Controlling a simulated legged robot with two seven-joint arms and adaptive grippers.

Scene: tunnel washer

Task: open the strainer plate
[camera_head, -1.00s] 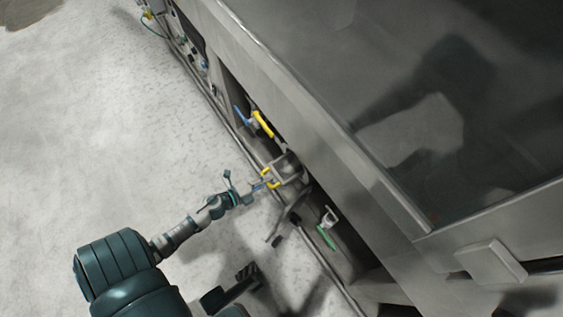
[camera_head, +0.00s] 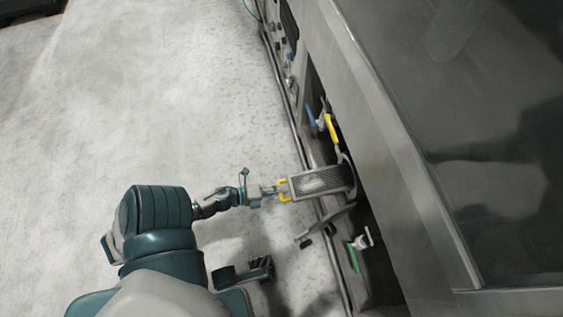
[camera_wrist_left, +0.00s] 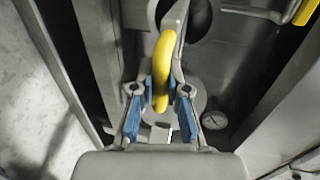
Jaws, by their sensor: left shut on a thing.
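The strainer plate (camera_head: 325,181) is a grey mesh-faced, box-like piece with a yellow handle (camera_head: 284,184) at its near end. It sticks out of the opening low in the machine's side, its far end at the opening. My left gripper (camera_head: 277,190) is shut on the yellow handle. In the left wrist view the yellow handle (camera_wrist_left: 162,62) runs between the blue-padded fingers of the left gripper (camera_wrist_left: 160,98).
A yellow lever (camera_head: 332,128), a blue handle (camera_head: 310,115) and a green handle (camera_head: 354,259) sit along the machine's low recess. A grey bar (camera_head: 327,222) juts out just below the plate. The pale floor at left is clear.

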